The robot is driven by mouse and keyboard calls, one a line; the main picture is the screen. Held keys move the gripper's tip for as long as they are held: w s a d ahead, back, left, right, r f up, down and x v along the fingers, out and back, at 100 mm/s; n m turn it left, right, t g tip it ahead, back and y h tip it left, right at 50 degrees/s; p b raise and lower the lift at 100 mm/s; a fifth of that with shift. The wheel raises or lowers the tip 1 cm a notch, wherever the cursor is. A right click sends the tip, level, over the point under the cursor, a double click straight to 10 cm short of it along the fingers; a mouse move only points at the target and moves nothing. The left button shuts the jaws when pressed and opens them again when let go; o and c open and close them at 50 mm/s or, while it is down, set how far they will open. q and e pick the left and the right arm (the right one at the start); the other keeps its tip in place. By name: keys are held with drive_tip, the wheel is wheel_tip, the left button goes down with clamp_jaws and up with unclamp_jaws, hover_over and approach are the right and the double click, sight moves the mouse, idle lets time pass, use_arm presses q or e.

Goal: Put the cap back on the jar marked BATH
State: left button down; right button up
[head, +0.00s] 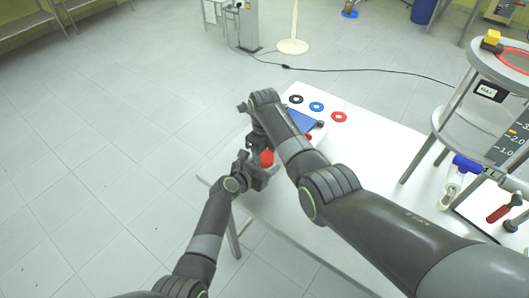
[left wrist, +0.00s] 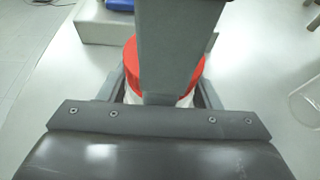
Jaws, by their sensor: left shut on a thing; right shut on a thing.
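A white jar (left wrist: 187,100) with a red cap (left wrist: 146,62) at its top shows in the left wrist view; no label is readable. The red cap also shows in the head view (head: 267,158) near the table's left end. My left gripper (head: 262,177) is shut around the jar's body, a finger on each side. My right gripper (head: 259,149) comes down from above and is shut on the red cap. It hides part of the cap in both views. The cap sits over the jar, but I cannot tell whether it is seated.
The white table (head: 370,150) bears a black ring (head: 296,99), a blue ring (head: 316,106) and a red ring (head: 340,117). A blue-topped item (head: 303,121) is partly behind my right arm. A metal stand (head: 450,122) and a red-handled tool (head: 504,208) are at right.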

drive_tip(key=shift+m, duration=1.1)
drive_tip(key=o, duration=0.8)
drive_tip(key=shift+o, duration=0.7)
drive_tip(key=shift+a, duration=0.1)
drive_tip(key=shift+s+a, duration=0.1)
drive_tip(key=shift+s, duration=0.1)
drive_tip(key=r, duration=0.3)
drive_tip(key=shift+w+r, duration=0.2)
drive_tip(key=shift+r, duration=0.1)
drive_tip(key=shift+s+r, duration=0.1)
drive_tip(key=shift+r, duration=0.45)
